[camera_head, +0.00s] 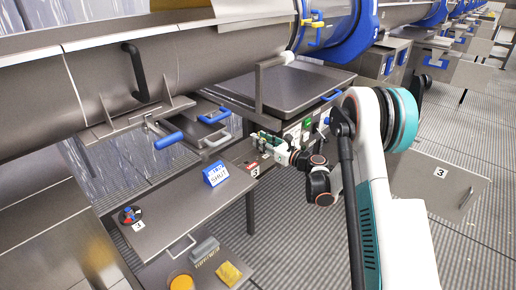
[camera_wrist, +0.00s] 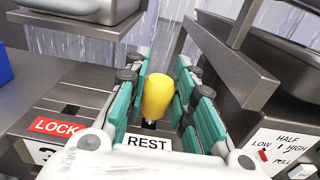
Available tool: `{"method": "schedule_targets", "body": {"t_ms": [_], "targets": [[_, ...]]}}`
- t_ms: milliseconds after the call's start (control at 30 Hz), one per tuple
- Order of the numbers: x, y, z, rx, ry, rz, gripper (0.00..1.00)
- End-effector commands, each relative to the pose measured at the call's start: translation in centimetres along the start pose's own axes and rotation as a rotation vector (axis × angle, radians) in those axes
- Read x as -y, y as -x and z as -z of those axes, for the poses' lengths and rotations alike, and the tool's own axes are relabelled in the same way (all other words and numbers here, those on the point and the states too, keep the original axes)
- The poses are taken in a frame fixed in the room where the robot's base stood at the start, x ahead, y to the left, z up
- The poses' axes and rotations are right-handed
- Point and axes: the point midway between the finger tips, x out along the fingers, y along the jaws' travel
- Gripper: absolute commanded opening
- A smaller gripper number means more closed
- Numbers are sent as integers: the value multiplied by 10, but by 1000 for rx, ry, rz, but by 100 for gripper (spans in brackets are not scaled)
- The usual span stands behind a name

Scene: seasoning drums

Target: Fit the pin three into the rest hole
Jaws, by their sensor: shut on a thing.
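The yellow pin (camera_wrist: 158,97) stands between the teal finger pads of my gripper (camera_wrist: 156,100) in the wrist view. My gripper is shut on it. The pin is over the grey plate just behind the REST label (camera_wrist: 148,143). A dark spot shows at the pin's lower end, but I cannot tell whether the tip is inside the rest hole. In the head view my gripper (camera_head: 268,142) is at the grey bracket below the drum, beside the control panel, and the pin cannot be made out there.
The red LOCK label (camera_wrist: 56,127) lies left of REST. A HALF/LOW/HIGH panel (camera_wrist: 284,150) is at right. A steel bar (camera_wrist: 235,50) slants close to the right finger. A blue SHUT sign (camera_head: 215,173) stands on the shelf (camera_head: 185,205); a yellow sponge (camera_head: 229,273) lies below.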

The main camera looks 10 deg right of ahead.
Motion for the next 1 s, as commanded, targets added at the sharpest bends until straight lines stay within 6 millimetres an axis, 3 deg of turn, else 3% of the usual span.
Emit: {"method": "schedule_targets", "body": {"t_ms": [100, 433, 467, 533, 1000], "targets": [[4, 8, 17, 0, 0, 0, 0], [4, 8, 18, 0, 0, -2, 0], [4, 8, 18, 0, 0, -2, 26], [4, 8, 18, 0, 0, -2, 42], [4, 15, 15, 0, 0, 0, 44]]}}
